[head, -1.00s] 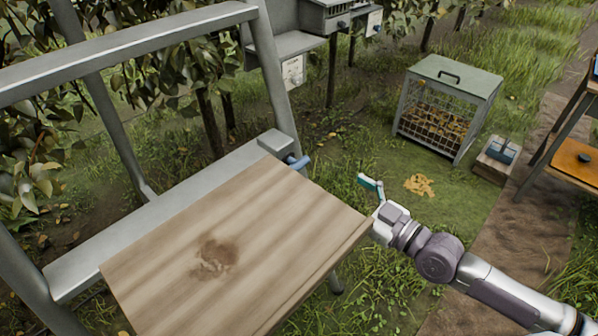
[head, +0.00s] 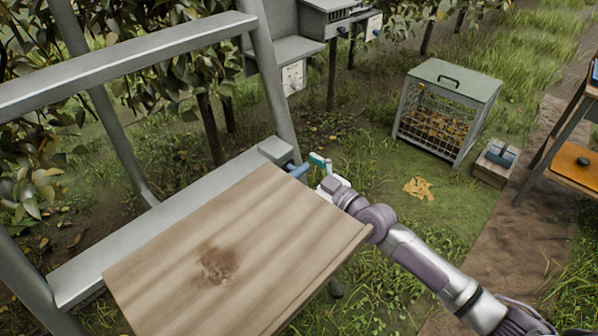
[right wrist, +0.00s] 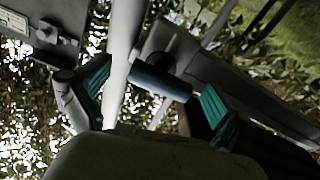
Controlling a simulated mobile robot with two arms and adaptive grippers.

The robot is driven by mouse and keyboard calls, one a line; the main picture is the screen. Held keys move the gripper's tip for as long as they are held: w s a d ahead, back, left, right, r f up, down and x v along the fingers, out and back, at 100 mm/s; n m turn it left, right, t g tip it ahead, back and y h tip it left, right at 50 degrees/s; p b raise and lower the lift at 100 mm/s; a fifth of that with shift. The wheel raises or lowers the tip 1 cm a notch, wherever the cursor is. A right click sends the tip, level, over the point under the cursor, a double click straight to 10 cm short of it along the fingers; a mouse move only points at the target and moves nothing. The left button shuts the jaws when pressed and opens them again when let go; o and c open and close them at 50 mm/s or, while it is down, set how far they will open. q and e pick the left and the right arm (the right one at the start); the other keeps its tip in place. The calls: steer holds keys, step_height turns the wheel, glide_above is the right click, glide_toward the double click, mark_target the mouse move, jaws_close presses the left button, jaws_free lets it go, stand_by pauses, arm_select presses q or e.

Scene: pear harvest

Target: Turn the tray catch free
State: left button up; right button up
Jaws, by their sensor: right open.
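The tray catch (head: 297,170) is a short blue handle on the grey block at the upper right corner of the wooden tray (head: 225,250). My right gripper (head: 318,164) is open beside the catch, with one teal fingertip showing. In the right wrist view, the catch (right wrist: 160,82) lies in the gap between the two teal fingertips of the gripper (right wrist: 155,92). Neither fingertip visibly closes on it. My left gripper is out of view.
The grey ladder frame (head: 130,65) rises behind the tray, with leafy trees around it. A wire-fronted crate (head: 448,110) stands on the grass at right, near a small wooden box (head: 492,172). A grey cabinet (head: 340,20) is at the back.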

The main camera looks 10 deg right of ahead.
steer(key=shift+c, duration=0.3)
steer(key=c, duration=0.9)
steer(key=shift+c, duration=0.2)
